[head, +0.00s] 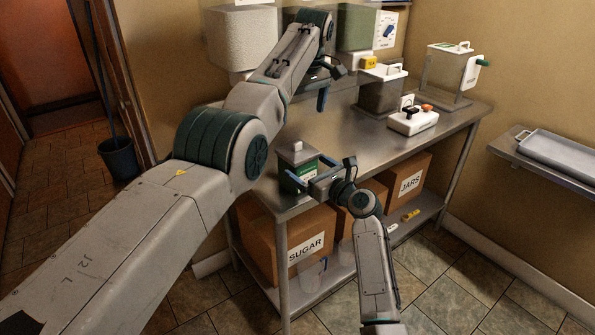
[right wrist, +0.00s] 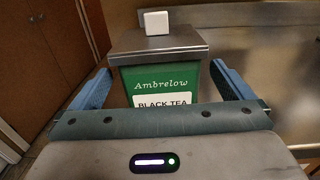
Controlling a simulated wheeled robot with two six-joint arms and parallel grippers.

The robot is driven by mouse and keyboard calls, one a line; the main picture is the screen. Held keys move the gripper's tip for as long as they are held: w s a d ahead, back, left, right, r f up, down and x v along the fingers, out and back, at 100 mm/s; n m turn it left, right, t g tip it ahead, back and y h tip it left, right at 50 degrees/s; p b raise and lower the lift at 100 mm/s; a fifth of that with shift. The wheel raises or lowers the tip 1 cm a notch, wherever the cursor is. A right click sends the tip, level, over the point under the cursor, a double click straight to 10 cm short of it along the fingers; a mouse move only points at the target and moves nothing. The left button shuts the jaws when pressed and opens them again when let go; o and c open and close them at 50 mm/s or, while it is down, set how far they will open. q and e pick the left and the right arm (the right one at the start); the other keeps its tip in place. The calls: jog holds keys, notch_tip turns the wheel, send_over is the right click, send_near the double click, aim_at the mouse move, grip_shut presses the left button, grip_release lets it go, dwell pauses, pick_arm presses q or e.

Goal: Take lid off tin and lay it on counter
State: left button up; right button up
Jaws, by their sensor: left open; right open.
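The green tea tin (head: 305,172) stands on the near left end of the metal counter (head: 345,150). In the right wrist view its label (right wrist: 165,85) reads "Ambrelow BLACK TEA". The grey metal lid (right wrist: 160,42) with a white block knob (right wrist: 156,22) sits on the tin; the lid also shows in the head view (head: 293,157). My right gripper (head: 322,176) is open, low at the tin, with a blue finger on either side of it; contact cannot be told. My left gripper (head: 328,88) is open and empty, above the counter, behind and higher than the tin.
A white control box (head: 413,121) with orange and dark knobs stands farther along the counter. Clear containers (head: 448,72) and large bins (head: 240,40) stand behind. Bare counter lies right of the tin. A tray (head: 560,155) rests on a side shelf.

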aim_at(298, 152)
jog(key=x, duration=0.4)
jog(key=shift+w+a+f, duration=0.15)
jog(key=shift+w+a, duration=0.25)
jog(key=shift+w, duration=0.05)
